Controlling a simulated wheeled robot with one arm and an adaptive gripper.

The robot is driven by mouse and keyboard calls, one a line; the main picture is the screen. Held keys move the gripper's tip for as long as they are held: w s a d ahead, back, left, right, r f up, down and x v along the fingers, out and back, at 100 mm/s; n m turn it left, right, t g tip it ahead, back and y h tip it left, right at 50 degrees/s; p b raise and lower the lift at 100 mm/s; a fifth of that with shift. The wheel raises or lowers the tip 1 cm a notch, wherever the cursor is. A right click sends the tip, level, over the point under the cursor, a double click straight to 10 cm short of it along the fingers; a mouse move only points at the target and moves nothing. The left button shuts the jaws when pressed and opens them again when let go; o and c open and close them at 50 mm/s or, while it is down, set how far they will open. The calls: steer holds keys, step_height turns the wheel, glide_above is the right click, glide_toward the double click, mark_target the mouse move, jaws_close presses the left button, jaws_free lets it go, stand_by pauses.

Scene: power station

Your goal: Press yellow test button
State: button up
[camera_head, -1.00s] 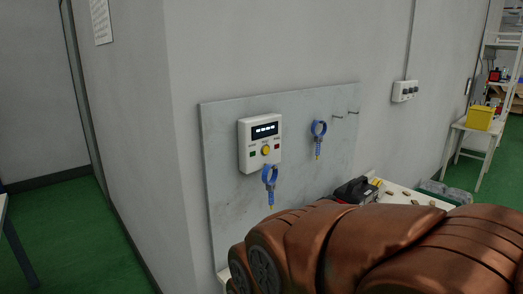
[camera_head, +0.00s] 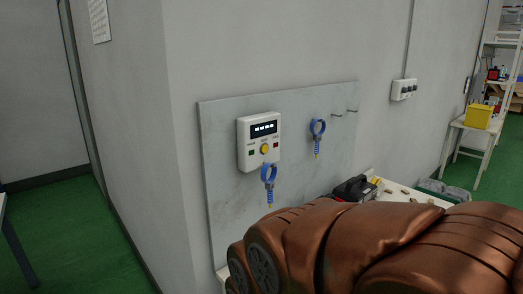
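The yellow test button (camera_head: 264,149) is round and sits on the front of a white control box (camera_head: 244,158), between a small green button (camera_head: 251,154) on its left and a small red button (camera_head: 276,145) on its right. A dark display (camera_head: 264,128) with white marks is above them. The box is fixed to a grey marbled panel (camera_head: 225,200) on the wall. My copper-coloured arm fills the lower right, below and in front of the panel. My gripper is not in view, so its state and distance from the button are hidden.
A blue clip-like tool (camera_head: 269,184) hangs just below the box, and another (camera_head: 317,138) hangs to the right. A white table (camera_head: 394,187) with a black-and-red tool (camera_head: 352,189) and small items stands behind my arm. A yellow bin (camera_head: 478,117) is farther right.

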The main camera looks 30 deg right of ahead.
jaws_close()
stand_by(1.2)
